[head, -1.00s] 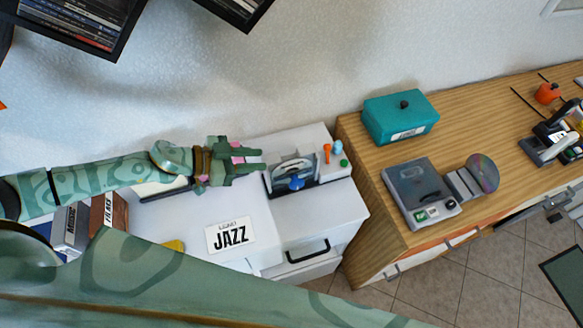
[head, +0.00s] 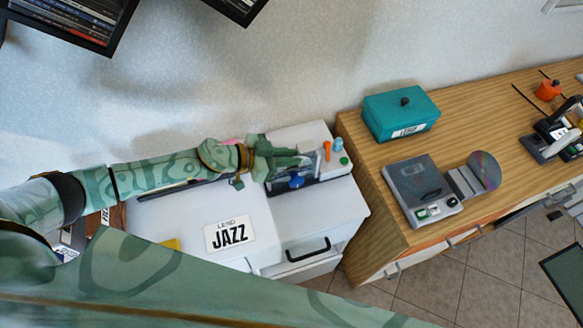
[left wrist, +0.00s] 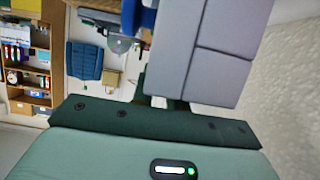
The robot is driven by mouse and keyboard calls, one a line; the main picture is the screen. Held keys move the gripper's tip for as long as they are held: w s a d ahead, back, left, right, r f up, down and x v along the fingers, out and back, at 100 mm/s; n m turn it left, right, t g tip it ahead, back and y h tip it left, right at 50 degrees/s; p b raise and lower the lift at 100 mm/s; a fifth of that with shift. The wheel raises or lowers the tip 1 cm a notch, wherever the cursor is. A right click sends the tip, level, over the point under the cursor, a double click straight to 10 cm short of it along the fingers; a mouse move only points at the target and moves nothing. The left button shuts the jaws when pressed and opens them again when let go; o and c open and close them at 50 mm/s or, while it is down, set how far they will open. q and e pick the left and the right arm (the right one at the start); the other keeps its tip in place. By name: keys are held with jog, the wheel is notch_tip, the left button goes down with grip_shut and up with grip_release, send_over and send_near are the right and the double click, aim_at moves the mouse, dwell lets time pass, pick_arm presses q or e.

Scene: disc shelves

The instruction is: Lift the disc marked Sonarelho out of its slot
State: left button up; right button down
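A dark slotted holder (head: 325,179) with a blue knob (head: 297,183) stands on the white cabinet. The disc seen in it earlier is now mostly hidden behind my left gripper (head: 295,159). That gripper reaches in from the left, its fingers over the holder. Whether they are open, or touch the disc, I cannot tell. Another disc (head: 484,170) stands tilted in a grey stand (head: 463,183) on the wooden desk. I cannot read the name Sonarelho on either disc. My right gripper is not in view.
A JAZZ card (head: 230,235) lies on the white top. A teal box (head: 401,116) and a grey player (head: 420,190) are on the wooden desk (head: 385,240). Shelves hang above.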

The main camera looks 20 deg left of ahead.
pick_arm(q)
grip_shut()
